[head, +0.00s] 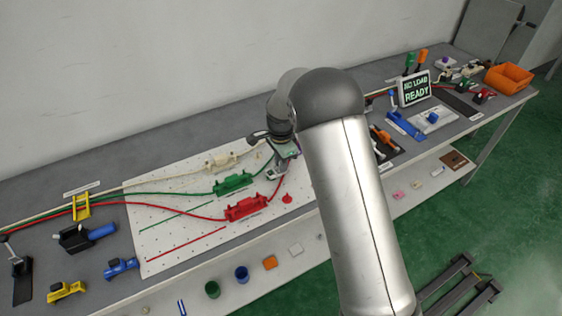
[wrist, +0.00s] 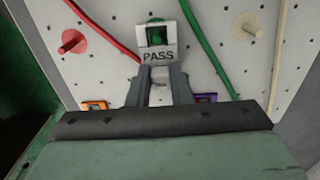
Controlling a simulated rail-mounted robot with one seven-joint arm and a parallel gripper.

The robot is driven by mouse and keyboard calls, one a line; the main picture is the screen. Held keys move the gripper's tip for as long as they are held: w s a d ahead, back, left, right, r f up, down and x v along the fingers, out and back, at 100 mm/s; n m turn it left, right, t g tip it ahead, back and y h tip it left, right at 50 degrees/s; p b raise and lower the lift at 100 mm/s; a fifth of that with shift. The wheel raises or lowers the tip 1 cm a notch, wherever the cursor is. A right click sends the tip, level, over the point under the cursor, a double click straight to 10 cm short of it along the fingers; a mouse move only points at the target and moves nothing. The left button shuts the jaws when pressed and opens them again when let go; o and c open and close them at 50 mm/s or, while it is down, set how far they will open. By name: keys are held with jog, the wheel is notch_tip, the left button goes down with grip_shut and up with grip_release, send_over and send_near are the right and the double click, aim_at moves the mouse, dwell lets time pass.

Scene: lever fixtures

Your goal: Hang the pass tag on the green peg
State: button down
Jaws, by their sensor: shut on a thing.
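The pass tag (wrist: 158,56) is a pale plate marked PASS with a dark-framed window at its top. My gripper (wrist: 159,82) is shut on its lower end, in front of the white pegboard in the wrist view. Green shows through the window and just above the tag's top edge (wrist: 155,19), where the green peg's disc appears to be. I cannot tell whether the peg passes through the window. In the head view my gripper (head: 276,168) is over the board's right part; the tag and green peg are not clear there.
A red-disc peg (wrist: 73,41) is left of the tag, and a wooden peg on a pale disc (wrist: 248,24) is right. Red and green cables run beside the tag. Red (head: 246,207) and green (head: 232,183) fixtures sit left of my gripper on the white pegboard (head: 165,215).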

jog(key=shift+f, duration=0.25)
jog(key=shift+f+b, duration=0.35)
jog(key=shift+b, duration=0.1)
jog(key=c, duration=0.7)
grip_release()
jog(key=shift+c, duration=0.2)
jog(key=shift+r, duration=0.1)
jog(key=shift+r+p, duration=2)
jog(key=shift+r, duration=1.45)
